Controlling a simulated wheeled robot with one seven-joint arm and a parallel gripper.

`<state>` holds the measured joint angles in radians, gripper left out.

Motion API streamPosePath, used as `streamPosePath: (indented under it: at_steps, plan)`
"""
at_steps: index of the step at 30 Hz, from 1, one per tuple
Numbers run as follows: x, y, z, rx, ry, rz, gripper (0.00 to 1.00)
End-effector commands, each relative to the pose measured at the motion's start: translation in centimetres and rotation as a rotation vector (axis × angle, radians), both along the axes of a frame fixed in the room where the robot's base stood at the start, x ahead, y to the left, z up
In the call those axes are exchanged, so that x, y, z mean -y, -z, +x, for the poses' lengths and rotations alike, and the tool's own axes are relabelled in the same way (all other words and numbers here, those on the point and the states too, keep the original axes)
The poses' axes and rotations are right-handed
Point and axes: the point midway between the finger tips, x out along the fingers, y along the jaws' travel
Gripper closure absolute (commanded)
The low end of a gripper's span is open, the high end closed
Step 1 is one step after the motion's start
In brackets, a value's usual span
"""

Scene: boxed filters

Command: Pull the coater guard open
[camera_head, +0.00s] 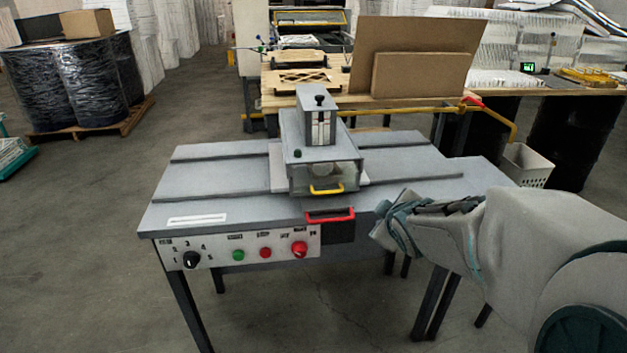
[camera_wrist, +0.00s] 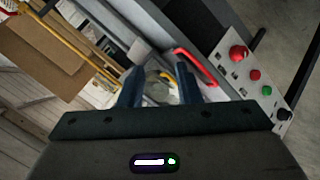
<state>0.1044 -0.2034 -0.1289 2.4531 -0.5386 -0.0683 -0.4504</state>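The grey coater (camera_head: 320,140) stands on a grey steel table (camera_head: 220,175). Its front has a clear guard panel (camera_head: 325,174) with a yellow handle (camera_head: 327,190). A red handle (camera_head: 330,216) sits lower, at the table's front edge; it also shows in the wrist view (camera_wrist: 197,66), just right of my fingers. My gripper (camera_wrist: 158,72) is open, with two dark fingers apart. A pale, partly yellow patch shows between them, too small to identify. In the head view my arm reaches in from the right, its end right of the red handle and apart from it.
A control panel (camera_head: 238,249) with a knob and red and green buttons is on the table's front left. Behind stand a wooden bench (camera_head: 285,100) with a cardboard sheet (camera_head: 415,45) and a yellow rail (camera_head: 400,109). Open floor lies left.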

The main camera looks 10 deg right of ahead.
Motion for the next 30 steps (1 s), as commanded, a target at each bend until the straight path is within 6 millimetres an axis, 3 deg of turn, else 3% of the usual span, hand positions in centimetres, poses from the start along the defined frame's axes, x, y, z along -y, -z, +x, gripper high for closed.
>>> streamPosePath:
  at_steps: [1,6,15,23,30]
  plan:
    - [0.3,1.1,1.2,0.04,-0.069,-0.058,0.69]
    - [-0.1,2.0,4.4,0.207,-0.342,-0.259,0.69]
    - [-2.6,3.6,5.6,0.439,-0.698,-0.453,0.69]
    - [-3.6,3.8,6.1,0.497,-0.773,-0.485,0.69]
    - [-5.4,4.6,10.0,0.496,-0.776,-0.481,0.69]
